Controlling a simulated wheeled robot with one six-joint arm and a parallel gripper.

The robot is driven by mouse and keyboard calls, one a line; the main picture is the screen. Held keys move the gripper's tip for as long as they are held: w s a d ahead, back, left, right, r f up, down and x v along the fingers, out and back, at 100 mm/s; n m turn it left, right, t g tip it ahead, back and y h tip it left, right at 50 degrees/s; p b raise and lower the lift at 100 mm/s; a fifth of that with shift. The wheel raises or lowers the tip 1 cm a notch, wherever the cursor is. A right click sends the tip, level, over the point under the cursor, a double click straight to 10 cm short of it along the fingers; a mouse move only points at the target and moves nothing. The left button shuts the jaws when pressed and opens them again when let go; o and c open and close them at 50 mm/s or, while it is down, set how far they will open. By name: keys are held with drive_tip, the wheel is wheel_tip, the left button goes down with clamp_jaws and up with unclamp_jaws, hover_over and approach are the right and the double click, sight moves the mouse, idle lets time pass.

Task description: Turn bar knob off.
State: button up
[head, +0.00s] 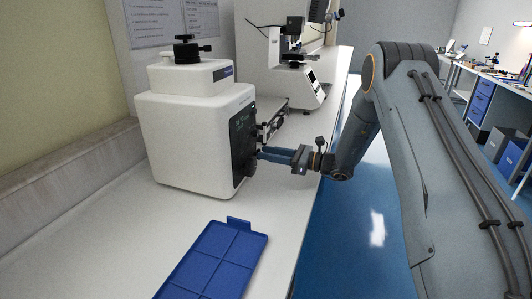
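A white box-shaped tester (185,138) stands on the bench at the left, with a black knob on its top (186,50). Its dark front panel (240,135) faces right and shows small lit marks. A dark rounded knob (251,169) sticks out low on this panel; I cannot make out its bar or which way it points. My gripper (260,153) reaches in from the right, its blue fingers level and their tips at the panel beside the knob. Whether the fingers touch or hold the knob, and how far apart they are, I cannot tell.
A blue compartment tray (212,262) lies on the white bench (120,240) in front of the tester. Metal parts (272,120) stand close behind my fingers. Blue floor (350,230) is open to the right.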

drive_tip(key=shift+w+a, duration=0.15)
drive_tip(key=shift+a, duration=0.35)
drive_tip(key=shift+c, duration=0.2)
clamp_jaws()
